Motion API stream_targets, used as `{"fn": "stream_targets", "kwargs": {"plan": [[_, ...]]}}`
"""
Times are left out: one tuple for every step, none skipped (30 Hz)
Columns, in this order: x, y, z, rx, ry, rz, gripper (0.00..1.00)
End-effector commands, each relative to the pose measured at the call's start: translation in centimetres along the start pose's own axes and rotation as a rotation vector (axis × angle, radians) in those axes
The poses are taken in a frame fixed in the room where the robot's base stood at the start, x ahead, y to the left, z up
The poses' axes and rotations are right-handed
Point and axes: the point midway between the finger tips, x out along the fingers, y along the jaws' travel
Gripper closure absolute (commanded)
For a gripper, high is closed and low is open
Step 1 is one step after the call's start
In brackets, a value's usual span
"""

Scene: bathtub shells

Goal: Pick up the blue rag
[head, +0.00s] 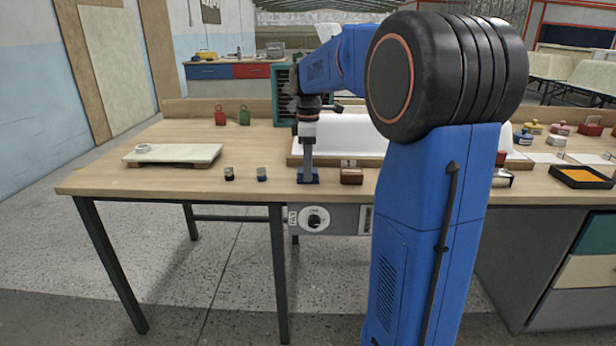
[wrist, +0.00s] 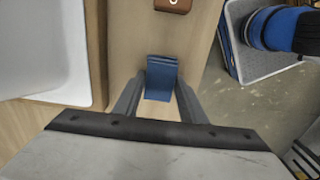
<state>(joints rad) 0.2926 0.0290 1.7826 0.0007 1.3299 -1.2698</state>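The blue rag (head: 313,180) lies folded on the wooden workbench near its front edge, just under my gripper (head: 308,171). In the wrist view the rag (wrist: 160,78) shows as a small folded blue stack. My gripper (wrist: 161,88) points down with its two fingers spread, one on each side of the rag. The fingers look close to the rag's sides; I cannot tell whether either touches it. The rag seems to rest on the bench.
A brown block (head: 351,176) sits just right of the rag; it also shows in the wrist view (wrist: 173,4). A white tub shell (head: 345,135) stands behind. Two small jars (head: 262,174) and a pale board (head: 172,155) are to the left.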

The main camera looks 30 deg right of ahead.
Motion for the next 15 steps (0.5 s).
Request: {"fn": "stream_targets", "kwargs": {"plan": [[0.0,0.0,0.0,0.000,0.000,0.000,0.77],[0.0,0.0,0.0,0.000,0.000,0.000,0.84],[0.0,0.0,0.0,0.000,0.000,0.000,0.85],[0.0,0.0,0.0,0.000,0.000,0.000,0.85],[0.0,0.0,0.0,0.000,0.000,0.000,0.85],[0.0,0.0,0.0,0.000,0.000,0.000,0.85],[0.0,0.0,0.0,0.000,0.000,0.000,0.85],[0.0,0.0,0.0,0.000,0.000,0.000,0.85],[0.0,0.0,0.0,0.000,0.000,0.000,0.85],[-0.1,0.0,0.0,0.000,0.000,0.001,0.85],[-0.2,0.0,0.0,0.000,0.000,0.001,0.85],[-0.3,0.0,0.0,0.000,0.000,0.001,0.85],[-0.6,0.1,0.0,0.000,0.001,0.002,0.85],[-0.9,0.1,0.0,0.000,0.001,0.003,0.85],[-1.4,0.1,0.0,0.000,0.001,0.004,0.85]]}}
